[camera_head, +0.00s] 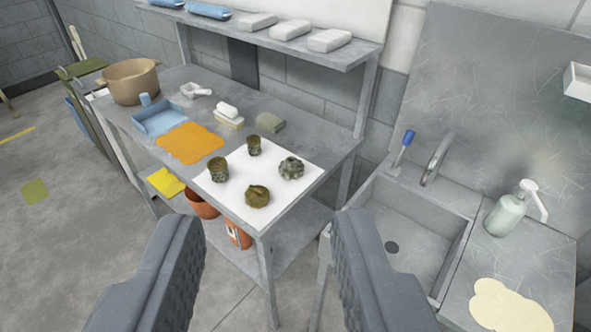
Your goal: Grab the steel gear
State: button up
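A grey, toothed round part, which looks like the steel gear (291,168), lies on the right side of a white sheet (228,199) on the workbench. A dark olive-brown round part (257,196) lies nearer on the sheet. Two dark brownish cylindrical parts stand on it, one at the left (219,169) and one at the back (254,145). My gripper (268,222) is open, its two dark fingers wide apart in the foreground. Nothing is between the fingers, and they are apart from the bench and the gear.
On the bench are an orange cloth (189,143), a blue tray (160,118), a tan pot (130,81) and a grey-green block (269,122). A shelf (275,42) overhangs the back. A sink (410,232) with a tap (436,158) stands at the right; orange containers (238,234) sit below.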

aim_at(291, 168)
jog(key=z, duration=0.05)
jog(key=k, duration=0.65)
jog(key=u, duration=0.2)
jog(key=i, duration=1.9)
jog(key=z, duration=0.9)
